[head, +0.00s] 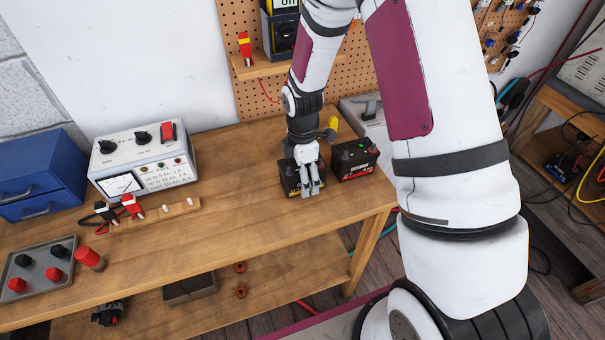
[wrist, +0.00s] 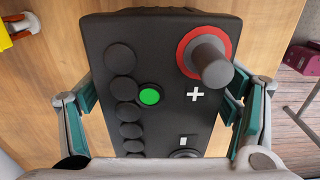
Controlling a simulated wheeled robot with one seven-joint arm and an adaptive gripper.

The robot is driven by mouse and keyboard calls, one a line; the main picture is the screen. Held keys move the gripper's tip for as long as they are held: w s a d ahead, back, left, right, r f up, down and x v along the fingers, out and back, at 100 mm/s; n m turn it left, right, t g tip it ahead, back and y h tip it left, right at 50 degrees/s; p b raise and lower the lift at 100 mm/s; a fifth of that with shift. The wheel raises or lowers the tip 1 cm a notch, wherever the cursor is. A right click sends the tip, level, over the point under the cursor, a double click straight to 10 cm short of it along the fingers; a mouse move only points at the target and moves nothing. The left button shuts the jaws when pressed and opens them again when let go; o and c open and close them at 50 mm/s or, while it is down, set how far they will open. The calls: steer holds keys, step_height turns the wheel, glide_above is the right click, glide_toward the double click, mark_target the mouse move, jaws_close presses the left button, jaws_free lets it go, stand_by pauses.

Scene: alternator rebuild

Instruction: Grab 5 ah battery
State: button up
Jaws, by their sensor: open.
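Two small black batteries stand on the wooden bench. The left battery (head: 287,180) is under my gripper (head: 310,190), which partly hides it. The right battery (head: 352,175) has a red label and stands just beside it, clear of my fingers. I cannot read an Ah rating on either. In the wrist view, a black battery top (wrist: 170,60) shows round caps, a green indicator, a plus mark and a red-ringed post. My open gripper (wrist: 160,112) has one finger on each side of this battery. Whether the pads touch its sides is unclear.
A white-grey power unit (head: 145,158) and a blue drawer box (head: 42,175) stand at the left. A grey tray (head: 40,262) holds red and black knobs at front left. A pegboard (head: 258,95) with a shelf rises behind. The bench middle is clear.

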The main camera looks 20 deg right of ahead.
steer(key=c, duration=1.7)
jaws_close()
steer(key=shift+r, duration=0.1)
